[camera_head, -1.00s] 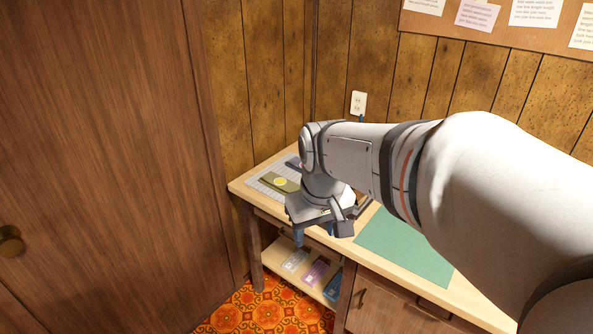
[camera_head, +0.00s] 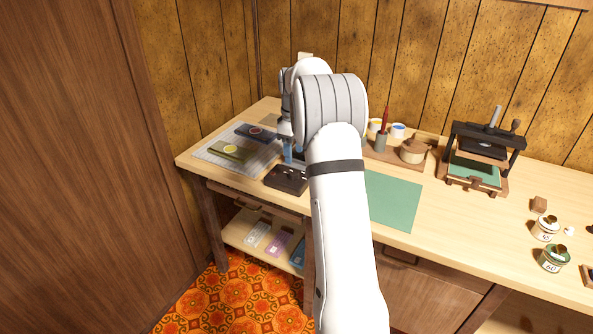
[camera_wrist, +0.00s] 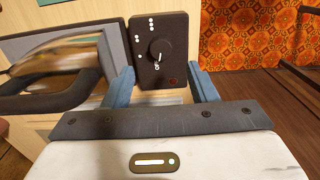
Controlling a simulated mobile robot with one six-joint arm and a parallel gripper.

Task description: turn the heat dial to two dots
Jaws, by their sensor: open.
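The heat dial (camera_wrist: 159,51) is a round black knob on a dark control box (camera_wrist: 176,32), seen in the wrist view. Its white pointer mark points down in the picture, toward a small white symbol at the lower edge. One, two and three white dots run around its left and upper left side. A dull red spot sits at the box's lower right. The box also shows in the head view (camera_head: 287,180), near the table's front edge. My gripper (camera_wrist: 161,90) is open, its blue fingers apart on either side of the box's near end, not closed on the knob.
A dark-handled, shiny object (camera_wrist: 60,85) lies left of the box in the wrist view. A gridded mat (camera_head: 212,152) with flat pieces lies left on the table. A green mat (camera_head: 395,200), a press (camera_head: 485,155) and jars (camera_head: 553,258) stand to the right.

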